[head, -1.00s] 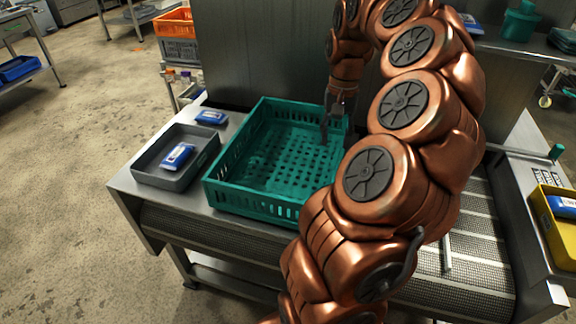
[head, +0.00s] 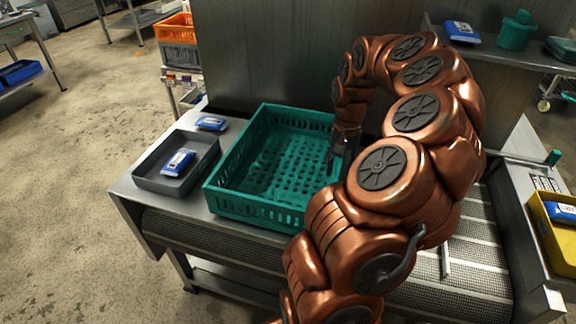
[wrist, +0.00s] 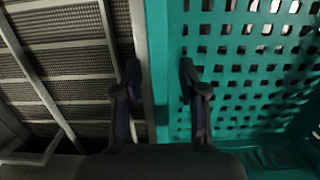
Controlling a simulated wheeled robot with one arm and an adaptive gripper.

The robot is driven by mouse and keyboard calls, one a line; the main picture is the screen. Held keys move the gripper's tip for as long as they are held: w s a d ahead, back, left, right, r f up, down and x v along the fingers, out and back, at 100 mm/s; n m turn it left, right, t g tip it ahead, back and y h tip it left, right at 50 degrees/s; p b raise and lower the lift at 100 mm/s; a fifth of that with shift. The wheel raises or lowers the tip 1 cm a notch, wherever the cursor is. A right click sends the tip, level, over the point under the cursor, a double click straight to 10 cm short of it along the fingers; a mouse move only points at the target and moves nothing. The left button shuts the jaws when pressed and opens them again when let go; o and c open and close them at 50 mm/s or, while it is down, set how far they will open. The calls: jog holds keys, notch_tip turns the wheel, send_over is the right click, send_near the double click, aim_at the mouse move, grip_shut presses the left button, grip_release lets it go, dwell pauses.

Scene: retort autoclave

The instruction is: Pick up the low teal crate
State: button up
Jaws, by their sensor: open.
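The low teal crate (head: 252,207) is empty and sits on the steel table, its right side partly hidden by my arm in the head view. My gripper (head: 340,160) is at the crate's right rim. In the wrist view, the gripper (wrist: 160,90) is open with one finger on each side of the crate's wall (wrist: 161,60). The right finger is over the perforated teal floor (wrist: 250,60); the left finger is outside, over the metal mesh. I cannot tell whether either finger touches the wall.
A grey tray (head: 147,182) with a blue-and-white pack (head: 178,162) stands left of the crate. Another pack (head: 211,123) lies behind it. A mesh conveyor (head: 470,262) runs to the right. A yellow bin (head: 549,232) is at far right. A steel panel (head: 270,60) stands behind.

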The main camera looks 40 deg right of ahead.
jog(key=shift+f, duration=0.2)
grip_shut()
dwell(0.6)
